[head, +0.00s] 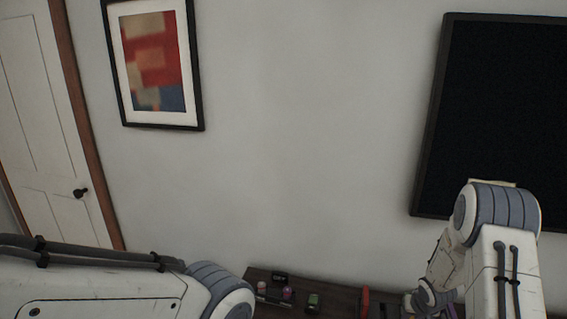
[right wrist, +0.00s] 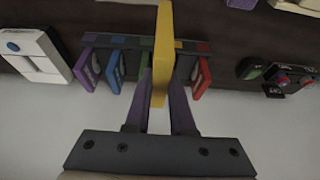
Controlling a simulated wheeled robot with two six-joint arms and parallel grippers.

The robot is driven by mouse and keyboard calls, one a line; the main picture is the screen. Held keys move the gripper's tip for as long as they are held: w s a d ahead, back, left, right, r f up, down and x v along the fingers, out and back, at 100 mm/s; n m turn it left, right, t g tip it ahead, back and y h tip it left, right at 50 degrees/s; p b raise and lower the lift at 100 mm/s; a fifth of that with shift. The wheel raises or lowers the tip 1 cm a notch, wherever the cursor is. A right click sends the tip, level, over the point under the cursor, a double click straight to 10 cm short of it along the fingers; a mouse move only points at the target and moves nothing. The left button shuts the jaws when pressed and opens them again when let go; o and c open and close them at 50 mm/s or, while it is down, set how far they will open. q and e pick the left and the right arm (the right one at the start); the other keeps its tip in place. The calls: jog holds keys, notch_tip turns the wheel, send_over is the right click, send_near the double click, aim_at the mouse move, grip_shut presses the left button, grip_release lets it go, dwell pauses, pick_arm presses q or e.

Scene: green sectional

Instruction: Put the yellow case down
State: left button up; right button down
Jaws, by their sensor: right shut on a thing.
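The yellow case (right wrist: 165,35) stands on edge between the two purple fingers of my right gripper (right wrist: 161,82), which is shut on it. In the right wrist view the case overlaps the middle of a dark rack (right wrist: 132,42) with coloured squares along it. I cannot tell whether the case is in a slot or above the rack. A purple case (right wrist: 90,75) and a blue case (right wrist: 114,72) are on its left. A red case (right wrist: 202,78) is on its right. The head view shows my left arm but not its gripper.
A white block with a blue button (right wrist: 35,55) lies left of the rack. A green and black item (right wrist: 250,69) and a dark device with red knobs (right wrist: 290,80) lie to the right. In the head view, small items stand on the dark table (head: 340,295) against the wall.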

jog(key=shift+s+a, duration=0.1)
jog(key=shift+s, duration=0.2)
pick_arm(q)
jog(key=f+b, duration=0.5)
jog(key=shift+s+d+f, duration=0.1)
jog(key=shift+s+d, duration=0.05)
jog(key=shift+s, duration=0.25)
pick_arm(e)
jog(key=s+a+r+n, duration=0.1)
jog(key=s+a, duration=0.3)
jog(key=a, duration=0.4)
jog(key=s+a+r+n+y, duration=0.1)
jog(key=s+a, duration=0.3)
jog(key=a, duration=0.5)
jog(key=shift+s+a+r+n, duration=0.15)
jog(key=shift+s+r+n, duration=0.25)
jog(key=shift+n, duration=0.1)
